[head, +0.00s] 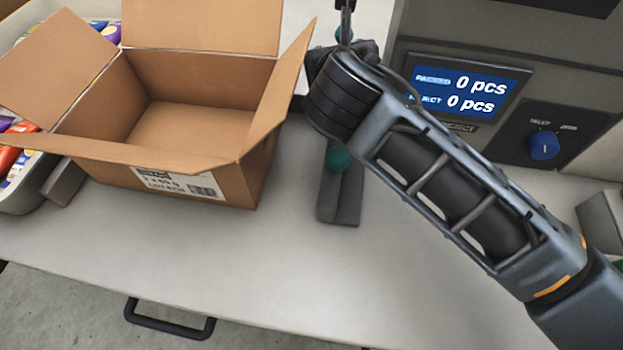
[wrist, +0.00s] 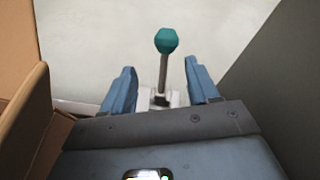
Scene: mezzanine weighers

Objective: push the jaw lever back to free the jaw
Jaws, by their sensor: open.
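In the wrist view a lever with a teal knob (wrist: 166,41) stands on a thin grey shaft between the two blue fingers of my gripper (wrist: 160,67). The fingers are apart, with a gap to the shaft on each side. The shaft rises from a small pale bracket (wrist: 158,98) just past the palm. More teal shows above (head: 340,32). My arm hides much of the fixture and my fingers there; I cannot tell the jaw's state.
An open, empty cardboard box (head: 195,115) stands left of the arm. A grey weigher with a blue display (head: 467,92) reading 0 pcs and a blue knob (head: 544,146) stands on the right. A bin of colourful packets (head: 20,170) is far left. The front bench (head: 230,250) is clear.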

